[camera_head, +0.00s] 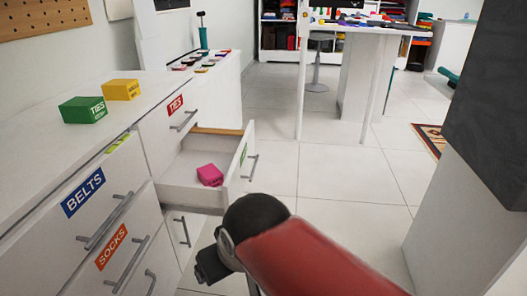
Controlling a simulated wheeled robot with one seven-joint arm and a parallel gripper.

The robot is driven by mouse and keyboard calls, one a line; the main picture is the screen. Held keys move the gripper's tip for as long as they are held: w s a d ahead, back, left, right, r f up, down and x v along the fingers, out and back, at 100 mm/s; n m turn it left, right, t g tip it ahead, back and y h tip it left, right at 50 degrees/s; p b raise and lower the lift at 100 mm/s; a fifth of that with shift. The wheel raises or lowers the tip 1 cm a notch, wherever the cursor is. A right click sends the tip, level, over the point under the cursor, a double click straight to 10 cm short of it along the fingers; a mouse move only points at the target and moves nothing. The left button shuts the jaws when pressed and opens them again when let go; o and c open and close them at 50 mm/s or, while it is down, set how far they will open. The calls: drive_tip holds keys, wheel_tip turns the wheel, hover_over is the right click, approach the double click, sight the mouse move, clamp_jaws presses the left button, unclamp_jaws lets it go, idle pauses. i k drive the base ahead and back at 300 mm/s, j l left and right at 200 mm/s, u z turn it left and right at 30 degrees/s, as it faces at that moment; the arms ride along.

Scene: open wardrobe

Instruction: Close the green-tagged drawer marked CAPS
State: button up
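One drawer (188,193) stands pulled out from the white cabinet, below the drawer tagged TIES. Its front panel (238,170) faces right and is seen nearly edge-on, with a green tag (243,154) and a grey bar handle (253,167). The tag's word cannot be read from here. A pink box (210,175) lies inside the drawer. My red arm reaches in from the bottom, ending in a dark joint with a dark block (209,266) in front of the drawer's lower part. I cannot make out fingertips, or whether anything touches the drawer.
Drawers tagged TIES (175,105), BELTS (83,192) and SOCKS (111,247) look shut. A yellow-green tag (118,142) shows above BELTS. Green (83,110) and yellow (121,90) boxes sit on the cabinet top. Tiled floor (340,170) right of the drawer is clear.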

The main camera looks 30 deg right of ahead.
sight(178, 188)
drive_tip(key=l+z, duration=0.2)
drive_tip(key=l, duration=0.15)
drive_tip(key=k+l+z, duration=0.2)
drive_tip(key=l, duration=0.15)
drive_tip(key=i+l+u, duration=0.2)
drive_tip(key=i+l, duration=0.3)
